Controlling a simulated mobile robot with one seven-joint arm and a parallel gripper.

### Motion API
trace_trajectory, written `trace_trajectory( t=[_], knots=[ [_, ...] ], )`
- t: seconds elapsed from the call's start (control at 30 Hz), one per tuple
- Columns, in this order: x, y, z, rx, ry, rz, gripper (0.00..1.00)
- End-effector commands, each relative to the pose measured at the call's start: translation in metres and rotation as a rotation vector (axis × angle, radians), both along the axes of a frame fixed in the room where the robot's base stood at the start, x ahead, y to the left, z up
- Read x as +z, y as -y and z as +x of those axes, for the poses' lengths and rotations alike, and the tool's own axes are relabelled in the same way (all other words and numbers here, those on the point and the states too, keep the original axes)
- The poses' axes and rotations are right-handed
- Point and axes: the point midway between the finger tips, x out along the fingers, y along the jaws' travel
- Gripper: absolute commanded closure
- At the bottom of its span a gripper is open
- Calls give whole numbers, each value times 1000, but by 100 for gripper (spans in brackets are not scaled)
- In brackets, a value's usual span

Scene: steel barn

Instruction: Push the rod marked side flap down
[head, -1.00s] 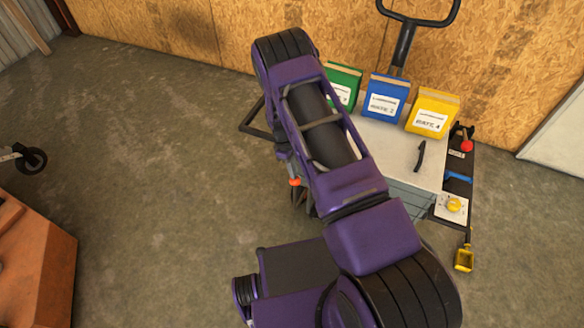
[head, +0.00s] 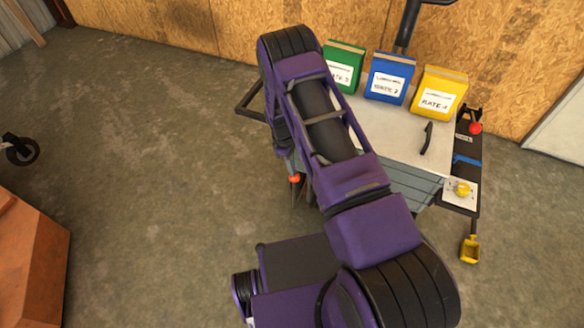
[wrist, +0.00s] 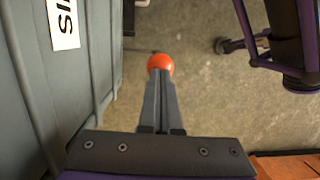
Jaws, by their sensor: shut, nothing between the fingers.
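An orange ball knob (wrist: 160,65) shows in the wrist view just past my fingertips; whatever bears it is mostly hidden. It also shows as a small orange spot (head: 294,179) left of my arm in the head view. My gripper (wrist: 160,85) is shut and empty, its tips right at the ball; I cannot tell whether they touch. A grey ribbed panel (wrist: 30,110) stands at the left of the wrist view, with a white label (wrist: 62,22) whose visible letters begin "SI". My arm covers much of the machine's near left side in the head view.
Green (head: 343,66), blue (head: 388,78) and yellow (head: 438,92) seed boxes stand on the machine's pale top. A side panel (head: 463,160) carries a red knob (head: 475,128) and yellow dial (head: 462,188). An orange-brown cabinet (head: 30,250) stands left; floor between is clear.

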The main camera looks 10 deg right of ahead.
Motion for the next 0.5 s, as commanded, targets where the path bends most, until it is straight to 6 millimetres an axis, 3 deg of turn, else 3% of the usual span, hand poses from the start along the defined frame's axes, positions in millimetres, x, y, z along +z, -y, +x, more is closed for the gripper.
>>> trace_trajectory(
  t=[0.3,0.5],
  knots=[
    [-3,0,-1,0,3,1,100],
    [27,-6,2,2,7,1,100]
  ],
)
